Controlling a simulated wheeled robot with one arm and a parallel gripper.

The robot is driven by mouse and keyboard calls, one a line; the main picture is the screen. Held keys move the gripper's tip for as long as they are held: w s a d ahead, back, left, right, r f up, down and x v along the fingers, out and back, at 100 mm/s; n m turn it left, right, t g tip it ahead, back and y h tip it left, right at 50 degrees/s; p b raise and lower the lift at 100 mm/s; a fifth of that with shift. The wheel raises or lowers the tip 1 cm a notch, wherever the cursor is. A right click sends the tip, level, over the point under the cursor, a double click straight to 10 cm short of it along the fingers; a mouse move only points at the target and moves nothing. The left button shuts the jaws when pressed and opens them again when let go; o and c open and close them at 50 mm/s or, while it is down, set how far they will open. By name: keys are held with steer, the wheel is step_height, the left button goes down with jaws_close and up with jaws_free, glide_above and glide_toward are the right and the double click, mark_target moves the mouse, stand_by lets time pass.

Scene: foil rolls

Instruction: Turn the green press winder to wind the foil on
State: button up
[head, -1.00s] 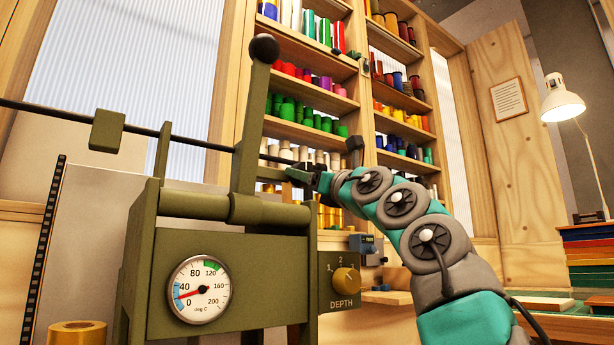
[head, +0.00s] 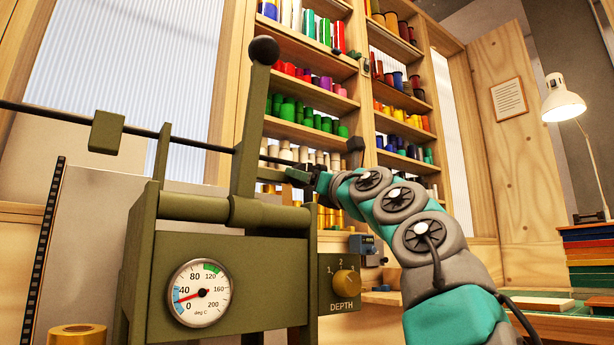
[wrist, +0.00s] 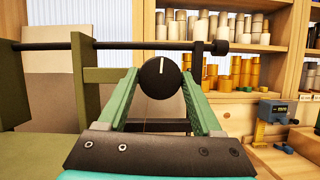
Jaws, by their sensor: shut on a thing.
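The olive-green press (head: 220,265) fills the left half of the head view, with its tall lever and a dial gauge (head: 199,293). Its winder (wrist: 160,77) shows in the wrist view as a round black knob with a white mark standing upright. My gripper (wrist: 160,80) has its two green fingers shut on the winder, one at each side. In the head view my gripper (head: 303,178) is at the far side of the press, right of the lever, and the winder cannot be made out there.
A black rod (wrist: 120,44) crosses just above and behind my fingers. Shelves of foil rolls (head: 308,115) stand behind. A small blue device (wrist: 272,112) is on the bench at right. A gold roll (head: 77,335) is at lower left.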

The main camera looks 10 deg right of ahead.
steer(key=shift+a+r+m+h, duration=0.1)
steer(key=shift+m+h, duration=0.3)
steer(key=shift+m, duration=0.1)
steer(key=shift+s+a+r+m+g+h+p, duration=0.1)
steer(key=shift+m+g+h+p, duration=0.2)
steer(key=shift+m+h+p, duration=1.7)
steer(key=shift+w+f+m+g+h+p, duration=0.1)
steer(key=shift+m+g+h, duration=0.2)
steer(key=shift+m, duration=3.35)
steer(key=shift+s+a+r+m+g+h+p, duration=0.1)
steer(key=shift+m+g+h+p, duration=0.2)
steer(key=shift+m+h+p, duration=1.65)
steer(key=shift+m+y+b, duration=0.85)
steer(key=shift+m+b, duration=0.1)
steer(key=shift+m, duration=0.25)
steer(key=o, duration=1.4)
